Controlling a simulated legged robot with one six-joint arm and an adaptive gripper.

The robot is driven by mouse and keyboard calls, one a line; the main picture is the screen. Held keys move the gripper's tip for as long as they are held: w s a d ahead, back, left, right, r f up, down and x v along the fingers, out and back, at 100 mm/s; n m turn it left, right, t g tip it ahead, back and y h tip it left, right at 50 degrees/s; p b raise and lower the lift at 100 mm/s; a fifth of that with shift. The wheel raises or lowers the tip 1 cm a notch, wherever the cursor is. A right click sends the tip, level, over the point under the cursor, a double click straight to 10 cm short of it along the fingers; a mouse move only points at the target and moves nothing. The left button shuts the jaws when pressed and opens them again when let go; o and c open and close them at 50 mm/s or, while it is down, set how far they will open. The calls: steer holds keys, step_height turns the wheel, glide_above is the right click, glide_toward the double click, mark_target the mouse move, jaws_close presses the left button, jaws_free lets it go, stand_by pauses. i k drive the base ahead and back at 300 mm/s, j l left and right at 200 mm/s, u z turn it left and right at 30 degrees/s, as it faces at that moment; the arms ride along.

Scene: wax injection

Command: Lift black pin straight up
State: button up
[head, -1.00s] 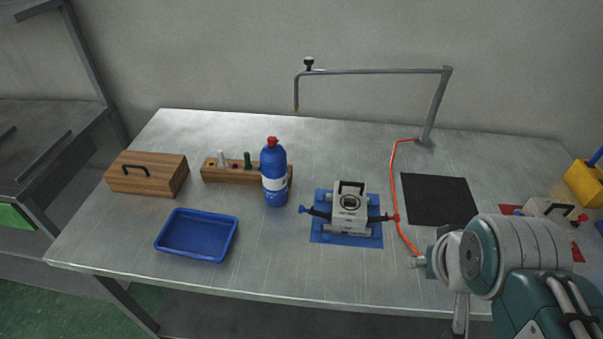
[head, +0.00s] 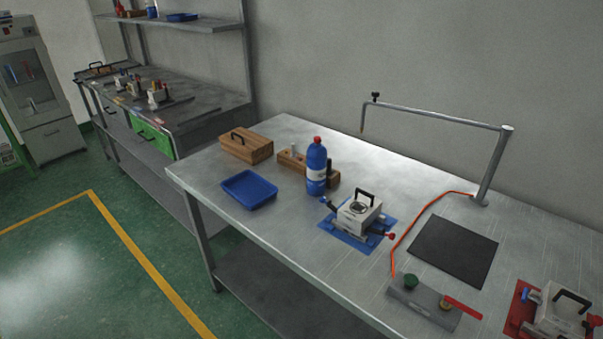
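A dark, upright pin (head: 329,170) shows just right of the blue bottle; it looks black and seems to stand in the wooden rack (head: 285,160). Its lower part is hard to make out. A pale pin (head: 294,150) stands in the same rack left of the bottle. The blue bottle (head: 316,172) with a red cap stands in front of the rack and hides its middle. My gripper is not in view.
A wooden box (head: 246,146) and blue tray (head: 249,190) lie left. A mold (head: 359,213) sits on a blue mat, another (head: 556,312) on red. A bent metal arm (head: 492,165), black mat (head: 453,251) and grey knobbed plate (head: 424,300) are right.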

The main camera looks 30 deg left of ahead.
mark_target(329, 161)
steer(key=l+u, duration=0.1)
steer(key=u, duration=1.1)
steer(key=z, duration=0.25)
steer(key=i+j+z, duration=0.15)
steer(key=j+z, duration=0.15)
steer(key=i+j+z, duration=0.15)
steer(key=j+z, duration=0.5)
steer(key=i+j, duration=0.15)
steer(key=j, duration=0.45)
steer(key=i+j+z, duration=0.15)
steer(key=j, duration=1.05)
steer(key=i+j+z, duration=0.15)
steer(key=j, duration=0.5)
